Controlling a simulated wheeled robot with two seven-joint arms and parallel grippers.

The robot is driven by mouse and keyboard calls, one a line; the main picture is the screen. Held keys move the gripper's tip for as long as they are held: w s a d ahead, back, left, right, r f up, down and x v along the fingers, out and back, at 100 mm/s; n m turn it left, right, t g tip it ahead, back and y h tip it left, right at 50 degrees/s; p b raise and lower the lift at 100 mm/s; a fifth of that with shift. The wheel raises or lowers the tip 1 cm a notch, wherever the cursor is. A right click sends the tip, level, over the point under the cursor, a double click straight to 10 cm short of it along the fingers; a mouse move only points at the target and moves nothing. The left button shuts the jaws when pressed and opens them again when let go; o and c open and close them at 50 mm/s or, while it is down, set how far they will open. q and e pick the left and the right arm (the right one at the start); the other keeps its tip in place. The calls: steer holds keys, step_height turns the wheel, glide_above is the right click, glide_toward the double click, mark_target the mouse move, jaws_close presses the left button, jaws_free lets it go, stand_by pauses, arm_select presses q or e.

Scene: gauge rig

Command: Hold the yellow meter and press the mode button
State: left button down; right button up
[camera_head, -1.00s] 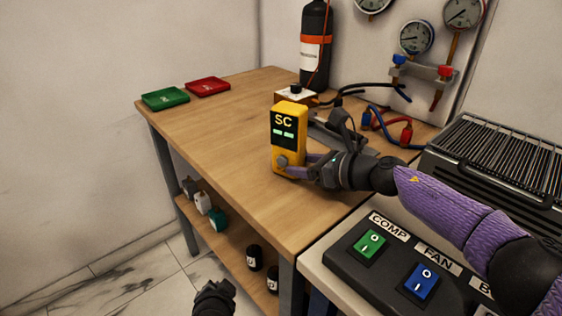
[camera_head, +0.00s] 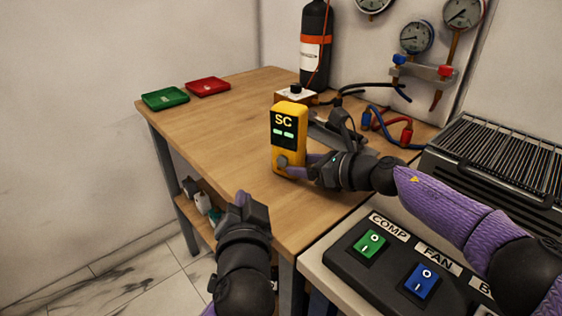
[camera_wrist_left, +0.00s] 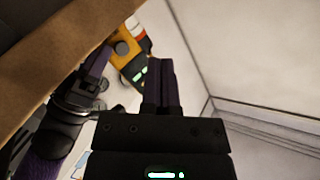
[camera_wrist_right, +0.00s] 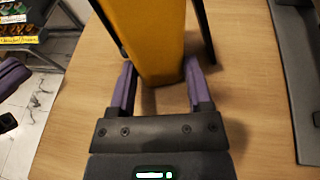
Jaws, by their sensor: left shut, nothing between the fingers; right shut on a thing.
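The yellow meter (camera_head: 289,150) stands upright on the wooden bench, with a dark "SC" screen and a round grey knob or button (camera_head: 283,161) low on its front. My right gripper (camera_head: 308,168) is shut on the meter's lower part from the right. In the right wrist view its fingers (camera_wrist_right: 160,90) lie on either side of the yellow body. My left gripper (camera_head: 243,203) is shut and empty, in front of the bench edge, below and left of the meter. The left wrist view shows its fingers (camera_wrist_left: 161,80) together, with the meter (camera_wrist_left: 126,45) and its knob beyond them.
A green tray (camera_head: 165,98) and a red tray (camera_head: 208,87) lie at the bench's far left. Hoses (camera_head: 385,120) and a dark gas cylinder (camera_head: 315,45) are behind the meter. A switch panel (camera_head: 395,265) is at right. The bench left of the meter is clear.

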mark_target(282, 161)
arm_select(q)
steer(key=shift+w+d, duration=0.65)
steer(key=shift+w, duration=0.7)
steer(key=shift+w+d, duration=0.65)
steer(key=shift+w, duration=0.65)
steer(key=shift+w+d, duration=0.65)
steer(key=shift+w, duration=0.7)
steer(key=shift+w, duration=0.1)
steer(key=shift+w+d, duration=0.1)
steer(key=shift+w, duration=0.05)
arm_select(e)
steer(key=shift+s, duration=0.1)
